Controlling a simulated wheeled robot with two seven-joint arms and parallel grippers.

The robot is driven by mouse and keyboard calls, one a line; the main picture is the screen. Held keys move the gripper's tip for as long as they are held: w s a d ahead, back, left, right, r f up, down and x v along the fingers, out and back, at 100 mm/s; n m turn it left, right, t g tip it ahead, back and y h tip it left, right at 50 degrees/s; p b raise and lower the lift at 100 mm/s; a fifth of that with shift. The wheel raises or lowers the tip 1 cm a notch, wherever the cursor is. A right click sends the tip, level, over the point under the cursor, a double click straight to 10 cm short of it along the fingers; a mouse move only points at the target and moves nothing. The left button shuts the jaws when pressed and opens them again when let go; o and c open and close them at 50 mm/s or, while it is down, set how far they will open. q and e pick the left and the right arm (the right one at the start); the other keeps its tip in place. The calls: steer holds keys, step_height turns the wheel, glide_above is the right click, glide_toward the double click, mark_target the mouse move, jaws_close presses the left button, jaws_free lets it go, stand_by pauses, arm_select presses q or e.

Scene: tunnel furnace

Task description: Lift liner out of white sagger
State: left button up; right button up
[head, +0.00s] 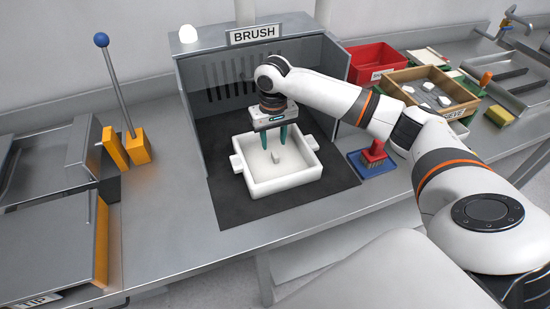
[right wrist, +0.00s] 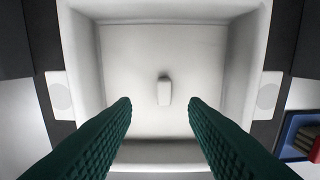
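The white sagger (head: 285,182), a square tray with side lugs, stands on the dark mat in the brush booth. A flat white liner (head: 260,170) lies inside it, with a small upright tab in its middle. In the right wrist view the liner (right wrist: 150,50) fills the floor of the sagger (right wrist: 82,60), and the tab (right wrist: 164,92) shows between the fingers. My right gripper (head: 274,146) points down over the sagger, its teal fingers apart on either side of the tab. In the right wrist view the gripper (right wrist: 160,102) is empty. My left gripper is out of view.
The grey booth (head: 196,95) walls surround the mat (head: 315,185). A red bin (head: 374,68) and wooden sieve box (head: 455,88) stand behind my right arm. A blue-knobbed lever (head: 118,85) stands left.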

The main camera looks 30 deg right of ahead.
mark_target(275, 154)
steer(key=f, duration=0.2)
steer(key=f+p, duration=0.1)
steer(key=f, duration=0.1)
steer(key=shift+s+d+f, duration=0.1)
steer(key=shift+d, duration=0.15)
steer(key=shift+f, duration=0.6)
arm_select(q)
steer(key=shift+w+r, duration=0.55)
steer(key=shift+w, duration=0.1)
arm_select(e)
jaws_close()
